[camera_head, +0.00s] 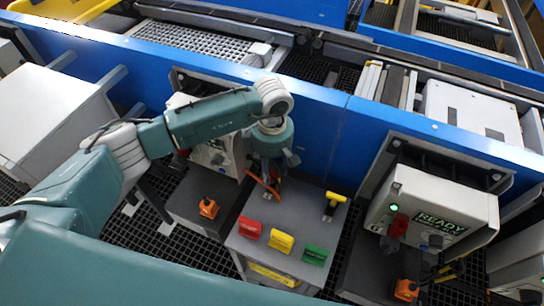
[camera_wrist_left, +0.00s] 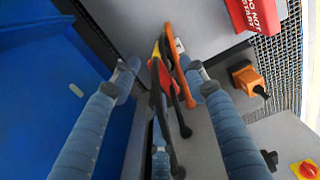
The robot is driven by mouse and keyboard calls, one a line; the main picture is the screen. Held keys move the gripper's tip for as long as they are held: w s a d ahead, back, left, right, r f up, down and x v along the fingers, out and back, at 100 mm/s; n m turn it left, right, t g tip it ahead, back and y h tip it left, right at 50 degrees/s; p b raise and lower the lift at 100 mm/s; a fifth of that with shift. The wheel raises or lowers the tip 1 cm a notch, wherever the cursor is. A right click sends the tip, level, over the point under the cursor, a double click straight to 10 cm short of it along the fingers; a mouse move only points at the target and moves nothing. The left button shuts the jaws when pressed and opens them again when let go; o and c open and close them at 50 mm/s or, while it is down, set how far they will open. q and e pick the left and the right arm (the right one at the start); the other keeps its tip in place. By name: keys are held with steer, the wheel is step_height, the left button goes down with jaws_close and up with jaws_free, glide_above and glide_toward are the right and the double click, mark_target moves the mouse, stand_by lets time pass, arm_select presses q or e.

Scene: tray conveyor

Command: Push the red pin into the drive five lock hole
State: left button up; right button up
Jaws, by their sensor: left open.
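My left gripper (camera_head: 273,165) points down beside the blue conveyor wall, over the back edge of the small grey table. An orange curved piece (camera_head: 264,184) also shows below the gripper in the head view. I cannot single out the red pin or the lock hole. A grey drive box (camera_head: 218,152) stands left of the gripper, partly hidden by my arm. My right gripper is not seen.
A box with a READY display (camera_head: 438,222) is at right. Orange units (camera_head: 208,208) sit low. The blue wall (camera_head: 312,130) runs behind.

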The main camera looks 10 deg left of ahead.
arm_select(q)
steer(key=shift+f, duration=0.7)
steer(key=shift+c, duration=1.2)
steer(key=c, duration=0.4)
jaws_close()
steer(key=shift+r, duration=0.25)
steer(key=shift+r+p, duration=0.25)
steer(key=shift+p, duration=0.05)
steer(key=shift+r+p, duration=0.95)
steer(key=shift+r, duration=0.95)
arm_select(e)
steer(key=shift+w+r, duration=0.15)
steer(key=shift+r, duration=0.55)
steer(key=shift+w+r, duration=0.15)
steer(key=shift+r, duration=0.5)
arm_select(q)
steer(key=shift+r, duration=0.45)
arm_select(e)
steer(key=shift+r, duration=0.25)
